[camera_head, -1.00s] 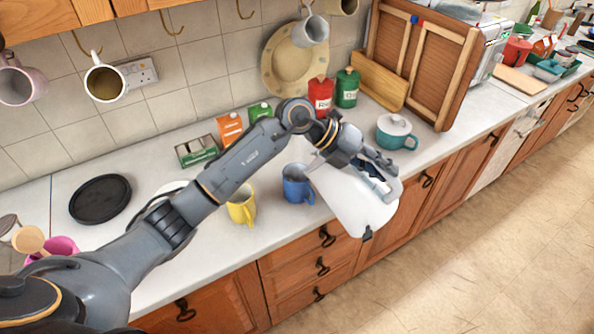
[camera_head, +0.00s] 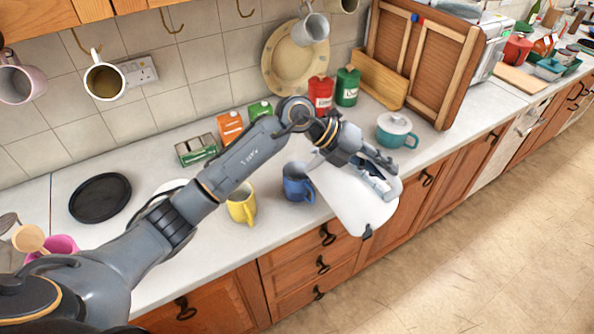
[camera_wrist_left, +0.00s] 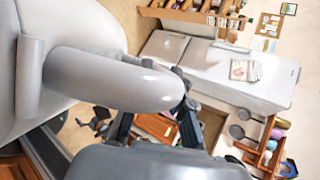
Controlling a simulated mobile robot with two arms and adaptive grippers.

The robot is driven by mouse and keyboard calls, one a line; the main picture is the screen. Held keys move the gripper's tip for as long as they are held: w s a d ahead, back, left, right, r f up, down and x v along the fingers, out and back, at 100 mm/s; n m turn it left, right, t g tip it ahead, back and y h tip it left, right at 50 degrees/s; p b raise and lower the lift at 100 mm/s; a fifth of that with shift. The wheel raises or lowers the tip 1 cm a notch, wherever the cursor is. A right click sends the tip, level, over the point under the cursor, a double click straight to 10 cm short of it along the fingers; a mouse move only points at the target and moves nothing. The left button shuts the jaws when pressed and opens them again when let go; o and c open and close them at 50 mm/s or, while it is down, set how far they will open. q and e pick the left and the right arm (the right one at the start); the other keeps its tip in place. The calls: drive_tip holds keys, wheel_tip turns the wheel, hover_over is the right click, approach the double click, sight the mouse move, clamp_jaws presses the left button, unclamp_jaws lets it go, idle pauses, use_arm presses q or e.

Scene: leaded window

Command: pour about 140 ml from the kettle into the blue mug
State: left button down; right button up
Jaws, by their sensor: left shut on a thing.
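The white kettle (camera_head: 352,204) hangs tipped over in front of the counter edge, with its narrower upper-left end close to the blue mug's rim. My left gripper (camera_head: 377,180) is shut on the kettle's handle. In the left wrist view the thick pale handle (camera_wrist_left: 110,80) passes between the fingers of the left gripper (camera_wrist_left: 155,118), beside the kettle's body (camera_wrist_left: 45,50). The blue mug (camera_head: 296,184) stands upright on the counter, just left of the kettle. No stream of liquid and no level in the mug can be made out. My right gripper is not in view.
A yellow mug (camera_head: 242,206) stands left of the blue mug. Red (camera_head: 320,93) and green canisters (camera_head: 347,88) stand by the wall. A black round plate (camera_head: 100,199) lies at the left.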

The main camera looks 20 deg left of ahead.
use_arm(q)
drive_tip(key=shift+d+r, duration=0.1)
drive_tip(key=shift+r, duration=0.2)
idle(0.4)
